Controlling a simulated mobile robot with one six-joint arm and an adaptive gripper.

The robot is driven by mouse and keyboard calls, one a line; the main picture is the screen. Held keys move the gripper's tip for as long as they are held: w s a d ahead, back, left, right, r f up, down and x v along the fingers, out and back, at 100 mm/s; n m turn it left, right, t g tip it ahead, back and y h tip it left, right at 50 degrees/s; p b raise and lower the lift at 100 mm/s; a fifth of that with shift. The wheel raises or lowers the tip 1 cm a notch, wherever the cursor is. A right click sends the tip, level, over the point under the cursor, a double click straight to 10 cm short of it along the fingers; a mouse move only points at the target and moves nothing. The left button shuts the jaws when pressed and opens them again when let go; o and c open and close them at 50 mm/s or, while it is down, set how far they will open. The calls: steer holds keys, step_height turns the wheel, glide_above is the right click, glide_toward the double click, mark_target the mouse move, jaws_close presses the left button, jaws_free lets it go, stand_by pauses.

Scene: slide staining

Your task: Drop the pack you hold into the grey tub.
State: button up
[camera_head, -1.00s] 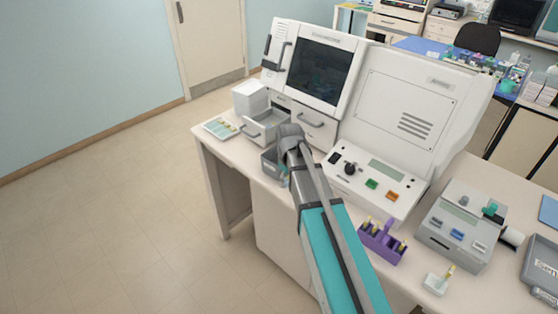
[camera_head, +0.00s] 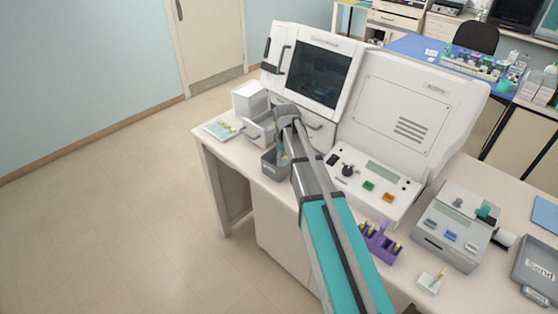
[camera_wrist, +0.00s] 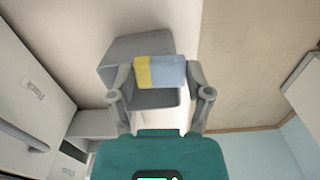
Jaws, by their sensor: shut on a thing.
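My gripper (camera_wrist: 160,76) is shut on a small pack (camera_wrist: 168,70), yellow at one end and pale blue along the rest, held crosswise between the two fingers. In the wrist view the grey tub (camera_wrist: 125,48) lies just beyond the pack, which covers part of it. I cannot tell how high the pack is above the tub.
A slide tray (camera_head: 221,129) lies at the table's left corner. A purple rack (camera_head: 380,242) and a grey device (camera_head: 452,228) stand to the right. The floor at left is clear.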

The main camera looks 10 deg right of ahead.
steer(key=w+r+p, duration=0.2)
steer(key=w+r, duration=0.1)
steer(key=w, duration=0.3)
steer(key=shift+w+d+r+p, duration=0.3)
steer(key=shift+w+r+p, duration=0.05)
steer(key=shift+p, duration=0.05)
steer(key=shift+f, duration=0.1)
steer(key=shift+f+b, duration=2.9)
steer(key=shift+b, duration=0.15)
steer(key=o, duration=1.1)
steer(key=shift+s, duration=0.2)
steer(key=s+f+m+b, duration=0.1)
steer(key=s+m, duration=0.5)
steer(key=s, duration=2.2)
steer(key=shift+s+d+f+m+b, duration=0.15)
steer(key=shift+s+f+m+b, duration=0.15)
steer(key=shift+f+m+b, duration=0.1)
